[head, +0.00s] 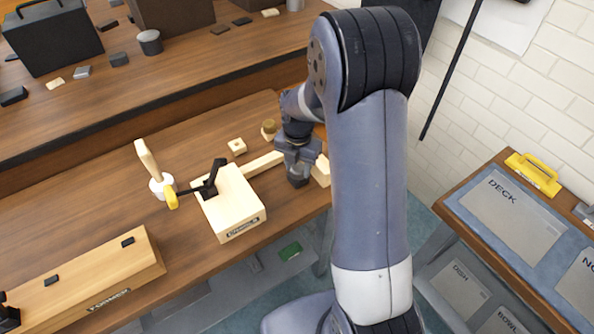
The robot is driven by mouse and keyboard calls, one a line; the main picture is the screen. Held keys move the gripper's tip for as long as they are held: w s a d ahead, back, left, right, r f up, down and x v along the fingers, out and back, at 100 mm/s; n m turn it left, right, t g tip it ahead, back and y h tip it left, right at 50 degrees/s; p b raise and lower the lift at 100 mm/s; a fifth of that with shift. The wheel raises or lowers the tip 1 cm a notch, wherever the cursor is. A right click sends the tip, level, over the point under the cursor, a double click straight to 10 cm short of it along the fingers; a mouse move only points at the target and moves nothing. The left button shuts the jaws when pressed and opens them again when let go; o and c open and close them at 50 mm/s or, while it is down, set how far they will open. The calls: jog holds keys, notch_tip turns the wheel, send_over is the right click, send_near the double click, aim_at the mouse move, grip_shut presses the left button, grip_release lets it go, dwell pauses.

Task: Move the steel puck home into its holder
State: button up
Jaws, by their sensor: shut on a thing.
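My gripper (298,165) points down over the right end of the near wooden bench, beside pale wooden parts. It is shut on a small dark grey thing that looks like the steel puck (298,181). The fingers hide most of it, and I cannot tell whether it is touching the bench or the wood beside it. A pale wooden block (318,170) shows just right of the gripper, partly behind my arm. I cannot make out for certain which part is the puck's holder.
A wooden box (232,205) with a black lever clamp stands left of the gripper. A wooden-handled tool (150,165) and a yellow part (171,197) are further left. A small block with a hole (237,147) lies behind. A long wooden block (90,280) is at front left.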

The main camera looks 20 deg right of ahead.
aim_at(298, 167)
jog(key=shift+r+p, duration=0.3)
jog(key=shift+r, duration=0.2)
jog(key=shift+r+p, duration=1.05)
jog(key=shift+r, duration=0.45)
dwell(0.7)
